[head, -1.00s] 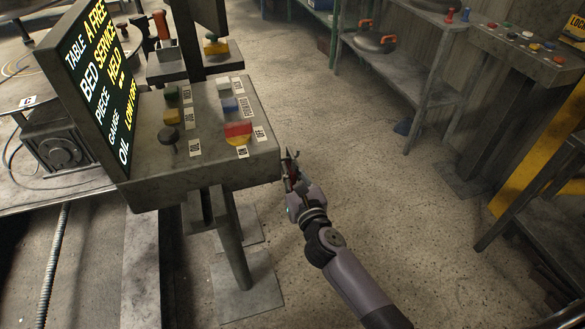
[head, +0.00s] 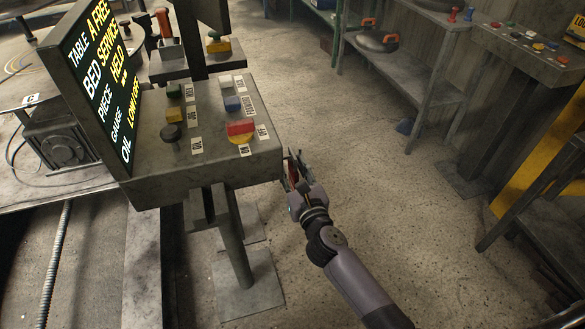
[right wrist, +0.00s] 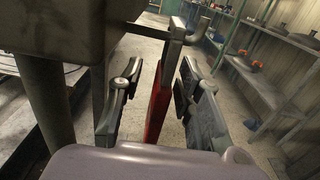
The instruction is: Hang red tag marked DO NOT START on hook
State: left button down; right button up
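The red tag (right wrist: 158,105) stands upright, nearly edge-on, between the fingers of my right gripper (right wrist: 160,105) in the right wrist view. Its face and lettering cannot be read. Gaps show between the tag and both fingers, so the gripper is open around it. A grey hook (right wrist: 195,34) juts from the console and crosses the tag's grey top end; the tag appears to hang on it. In the head view my right gripper (head: 293,172) is just right of the console, with a sliver of red between its fingers. My left gripper is out of view.
The button console (head: 145,185) with its lit sign (head: 100,80) is close left of my right gripper. Open floor (head: 385,215) lies to the right. A shelf (head: 420,60) and another control panel (head: 515,50) stand further right.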

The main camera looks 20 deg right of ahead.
jog(key=shift+s, duration=0.1)
jog(key=s, duration=1.1)
jog(key=shift+s+d, duration=0.25)
jog(key=shift+s, duration=0.15)
jog(key=s+f+n+g+y+p, duration=0.1)
jog(key=s+f+n+g, duration=0.25)
jog(key=f+n, duration=0.6)
jog(key=s+f+n+g, duration=0.2)
jog(key=s+f+n, duration=0.3)
jog(key=f, duration=0.8)
jog(key=s+f+n+g+y+p, duration=0.1)
jog(key=s+f+n+g, duration=0.2)
jog(key=f+n, duration=0.7)
jog(key=s+d+f+n+g+h, duration=0.1)
jog(key=s+f+n, duration=0.3)
jog(key=s, duration=0.5)
jog(key=s+d+f+n+g, duration=0.4)
jog(key=s+f+n, duration=0.1)
jog(key=s+f, duration=0.3)
jog(key=s+d+f+n+g+h, duration=0.1)
jog(key=s+d+f+n+g, duration=0.2)
jog(key=s+f, duration=0.3)
jog(key=s+n, duration=0.1)
jog(key=s, duration=0.3)
jog(key=shift+s+f+n+h+p, duration=0.15)
jog(key=shift+s+n+h+p, duration=0.05)
jog(key=shift+n+h+p, duration=0.15)
